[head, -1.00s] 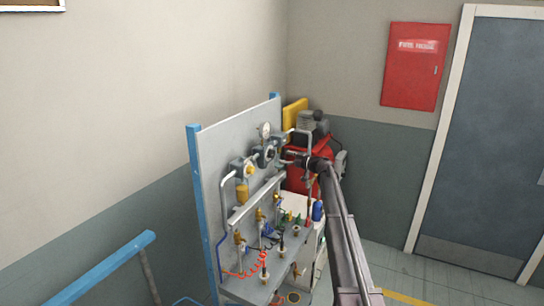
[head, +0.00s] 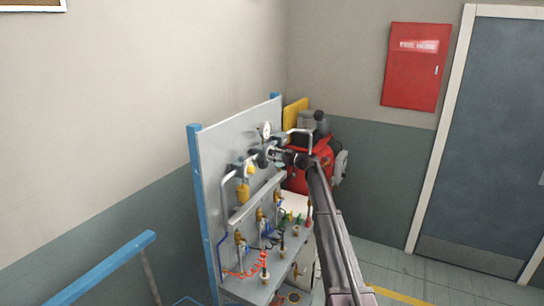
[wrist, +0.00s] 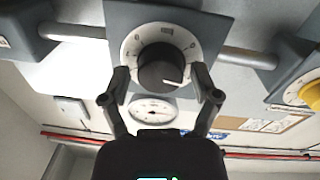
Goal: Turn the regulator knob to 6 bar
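The regulator knob (wrist: 163,70) is a dark round knob with a pale pointer line, set in a white dial ring (wrist: 131,50) with printed marks, too small to read surely. The pointer line aims to the lower right in the wrist view. My gripper (wrist: 164,88) is open, one finger on each side of the knob, with visible gaps to it. In the head view my gripper (head: 281,156) is at the regulator (head: 262,158) on the grey panel. A round white pressure gauge (wrist: 154,109) shows beyond the knob; its reading is not legible.
Pipes (wrist: 247,57) run to both sides of the regulator. A unit with a yellow part (wrist: 311,95) is at the right in the wrist view. Valves and a red coiled hose (head: 262,258) sit lower on the panel (head: 222,150). A red compressor (head: 318,152) stands behind.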

